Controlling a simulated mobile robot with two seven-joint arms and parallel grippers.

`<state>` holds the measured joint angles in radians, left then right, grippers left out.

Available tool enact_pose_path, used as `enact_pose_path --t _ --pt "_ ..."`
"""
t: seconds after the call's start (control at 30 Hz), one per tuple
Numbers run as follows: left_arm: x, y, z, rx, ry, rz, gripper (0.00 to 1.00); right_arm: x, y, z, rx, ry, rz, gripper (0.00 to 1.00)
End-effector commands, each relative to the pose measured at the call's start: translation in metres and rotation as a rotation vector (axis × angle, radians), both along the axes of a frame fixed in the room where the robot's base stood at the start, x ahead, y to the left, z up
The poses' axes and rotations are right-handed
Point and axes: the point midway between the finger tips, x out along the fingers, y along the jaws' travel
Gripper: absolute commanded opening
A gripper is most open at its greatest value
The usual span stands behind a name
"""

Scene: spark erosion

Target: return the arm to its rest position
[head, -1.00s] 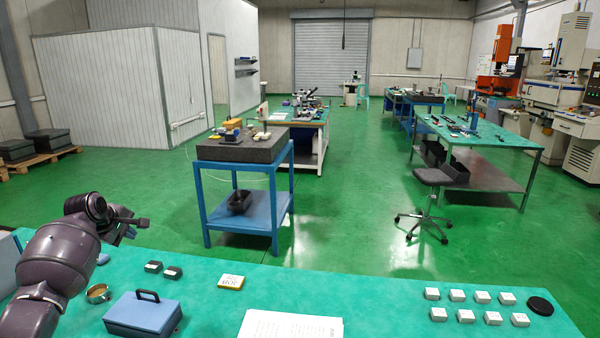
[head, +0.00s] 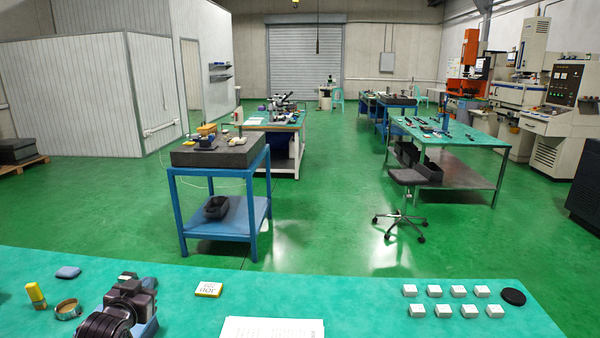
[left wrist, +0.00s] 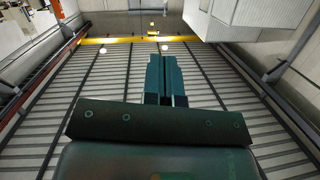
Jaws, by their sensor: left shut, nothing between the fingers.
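My left arm comes up from the bottom edge of the head view at the lower left. Its dark gripper (head: 140,293) shows above the green table (head: 380,310) and in front of a blue case. In the left wrist view the two fingers (left wrist: 165,78) lie side by side, shut, with nothing between them. That view looks up at the ribbed ceiling. My right arm and gripper are not in view.
Around the arm are a brass ring (head: 68,309), a yellow block (head: 36,294), a blue pad (head: 68,272) and the partly hidden blue case (head: 150,328). A yellow-white box (head: 208,289), papers (head: 270,328), several white boxes (head: 434,291) and a black disc (head: 513,297) lie further right.

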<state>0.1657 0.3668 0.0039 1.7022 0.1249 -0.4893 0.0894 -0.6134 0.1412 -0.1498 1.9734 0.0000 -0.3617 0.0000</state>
Motion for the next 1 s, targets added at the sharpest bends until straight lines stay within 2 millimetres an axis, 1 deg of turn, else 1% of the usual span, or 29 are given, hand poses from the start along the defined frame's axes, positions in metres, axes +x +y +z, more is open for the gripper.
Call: enact_pose_path --t 0.03,0.17,0.2,0.27,0.3,0.47,0.5,0.7,0.8,0.83,0.9,1.0 --pt "-0.02 -0.011 -0.017 0.019 0.004 -0.017 0.0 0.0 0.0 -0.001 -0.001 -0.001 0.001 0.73" --pt "-0.067 -0.035 -0.051 0.062 0.008 -0.051 0.0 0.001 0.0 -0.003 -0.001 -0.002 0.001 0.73" --pt "-0.081 -0.042 -0.061 0.066 0.013 -0.058 0.0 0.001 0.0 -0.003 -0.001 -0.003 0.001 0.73" --pt "-0.104 -0.05 -0.075 0.067 0.023 -0.066 0.0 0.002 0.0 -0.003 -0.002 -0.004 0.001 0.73" --pt "-0.119 -0.056 -0.085 0.064 0.035 -0.069 0.0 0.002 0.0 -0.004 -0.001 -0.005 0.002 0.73" --pt "-0.181 -0.075 -0.123 0.027 0.103 -0.064 0.0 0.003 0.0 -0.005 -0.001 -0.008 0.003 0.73" --pt "-0.197 -0.078 -0.133 0.014 0.129 -0.058 0.0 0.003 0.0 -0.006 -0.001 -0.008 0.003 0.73" --pt "-0.272 -0.088 -0.184 -0.046 0.264 -0.022 0.0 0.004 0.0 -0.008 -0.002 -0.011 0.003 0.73" --pt "-0.298 -0.086 -0.201 -0.061 0.315 -0.001 0.0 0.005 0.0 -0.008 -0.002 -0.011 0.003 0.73" --pt "-0.304 -0.086 -0.205 -0.063 0.326 0.003 0.0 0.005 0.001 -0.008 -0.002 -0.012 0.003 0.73" --pt "-0.314 -0.084 -0.21 -0.065 0.345 0.01 0.0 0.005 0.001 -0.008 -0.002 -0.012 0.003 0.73" --pt "-0.321 -0.083 -0.214 -0.066 0.357 0.015 0.0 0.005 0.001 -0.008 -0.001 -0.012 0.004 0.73"
